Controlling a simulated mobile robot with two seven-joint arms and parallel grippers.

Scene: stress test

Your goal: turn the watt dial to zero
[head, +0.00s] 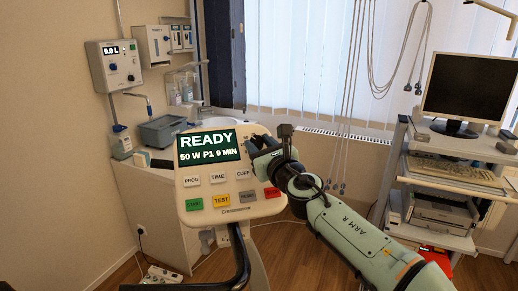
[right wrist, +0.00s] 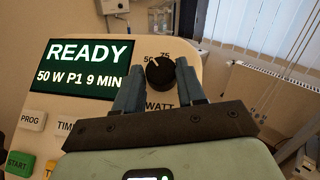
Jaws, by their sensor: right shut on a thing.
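The watt dial (right wrist: 160,72) is a round black knob on the cream control panel (head: 225,208). In the right wrist view its mark points up-left, near the printed 50; 75 is printed above it and WATT below. My right gripper (right wrist: 159,80) is shut on the dial, one finger on each side. The panel's screen (head: 208,146) reads READY, 50 W P1 9 MIN. My left gripper is not in view.
Coloured buttons such as the green START (head: 195,204) and grey keys lie below the screen. A dark curved bar (head: 238,265) stands in front of the panel. A cart with a monitor (head: 468,87) is at the right, and a sink counter is behind at the left.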

